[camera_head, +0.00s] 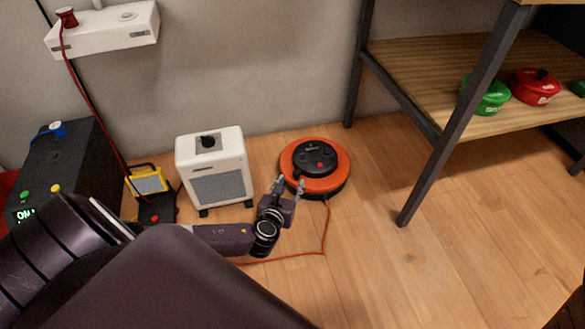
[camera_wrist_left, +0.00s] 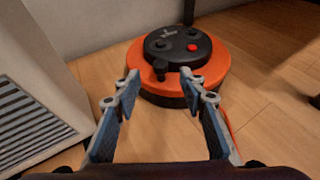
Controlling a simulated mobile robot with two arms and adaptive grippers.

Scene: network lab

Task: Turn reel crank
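The cable reel (camera_head: 332,181) is a round orange disc with a black hub, lying flat on the wood floor near the wall. In the left wrist view the reel (camera_wrist_left: 213,71) shows a red button on its hub and a small black upright knob (camera_wrist_left: 160,68) at the hub's near left edge, which looks like the crank handle. My left gripper (camera_head: 290,183) is at the reel's near left edge. In the left wrist view its fingers (camera_wrist_left: 159,84) are apart and empty, with the knob just beyond and between the tips. My right gripper is not in view.
A white heater (camera_head: 216,168) stands left of the reel. An orange cord (camera_head: 325,230) runs from the reel across the floor. A metal-legged shelf (camera_head: 440,80) with green and red pots stands at right.

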